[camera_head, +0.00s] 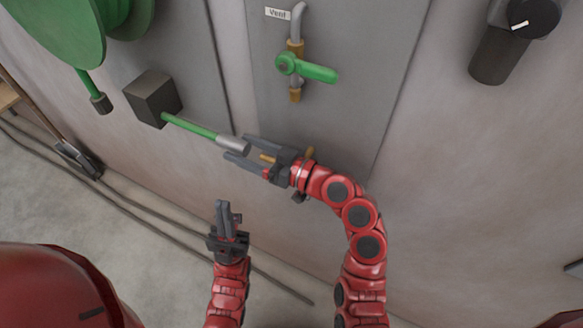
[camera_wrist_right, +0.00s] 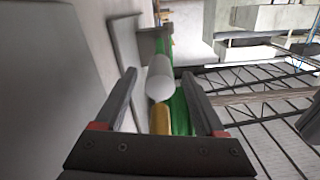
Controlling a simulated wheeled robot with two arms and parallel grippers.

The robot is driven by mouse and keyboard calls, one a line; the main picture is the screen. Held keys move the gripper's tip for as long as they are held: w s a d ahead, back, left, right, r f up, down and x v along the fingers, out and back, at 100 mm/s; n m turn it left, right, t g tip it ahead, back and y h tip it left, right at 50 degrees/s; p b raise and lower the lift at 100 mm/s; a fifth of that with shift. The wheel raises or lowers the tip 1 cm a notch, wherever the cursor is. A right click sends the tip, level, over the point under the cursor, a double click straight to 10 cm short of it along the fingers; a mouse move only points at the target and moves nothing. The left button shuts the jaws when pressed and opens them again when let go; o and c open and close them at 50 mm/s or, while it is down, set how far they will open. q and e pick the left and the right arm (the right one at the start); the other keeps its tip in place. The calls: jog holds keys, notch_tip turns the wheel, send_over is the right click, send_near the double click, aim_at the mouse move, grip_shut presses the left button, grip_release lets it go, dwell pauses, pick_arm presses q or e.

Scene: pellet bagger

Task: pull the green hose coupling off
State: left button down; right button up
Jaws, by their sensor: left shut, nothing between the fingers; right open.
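The coupling (camera_head: 232,144) is a light grey sleeve on the end of a green hose (camera_head: 190,127), which comes from a dark box on the wall. My right gripper (camera_head: 240,150) is open, with its fingertips on either side of the coupling. The wrist view shows the coupling (camera_wrist_right: 159,78) between the spread fingers (camera_wrist_right: 158,76), not clamped. A brass fitting (camera_head: 268,158) lies deeper between the fingers, and a small gap seems to show between it and the coupling. My left gripper (camera_head: 228,210) is shut and empty, below the coupling and apart from it.
A dark box (camera_head: 152,97) and a green reel (camera_head: 60,30) are on the wall at upper left. A vent valve with a green handle (camera_head: 315,73) is above the right gripper. A black knob (camera_head: 532,18) is at upper right. Dark cables (camera_head: 130,208) run along the floor.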

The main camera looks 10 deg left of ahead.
jog(key=b+v, duration=0.1)
jog(key=v, duration=1.1)
jog(key=shift+b, duration=0.4)
